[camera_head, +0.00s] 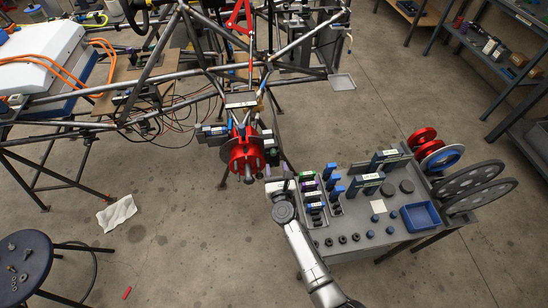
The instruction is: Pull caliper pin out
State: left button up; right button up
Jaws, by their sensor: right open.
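A red hub and brake assembly (245,152) is mounted at the near end of the tube chassis (210,65), with a metal shaft sticking out toward me. The caliper and its pin are too small to tell apart here. My right gripper (277,173) is at the end of the grey arm that comes up from the lower right. It is open, just right of and a little below the red assembly, and appears apart from it. I see nothing held in it. My left gripper is not in view.
A grey tool cart (400,232) holding sockets, a blue tray (420,217) and discs stands right of my right arm. A dark stool (27,262) with small parts is at lower left. A white cloth (117,213) lies on the floor. The floor at lower centre is mostly clear.

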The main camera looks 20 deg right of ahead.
aim_at(274, 155)
jog(key=shift+w+d+b, duration=0.2)
jog(key=shift+w+b, duration=0.1)
jog(key=shift+w, duration=0.6)
jog(key=shift+w+d+b, duration=0.2)
jog(key=shift+w+b, duration=0.05)
jog(key=shift+w, duration=0.65)
jog(key=shift+w+d+b, duration=0.2)
jog(key=shift+w+b, duration=0.1)
jog(key=shift+w, duration=0.6)
grip_shut()
jog(key=shift+s, duration=0.1)
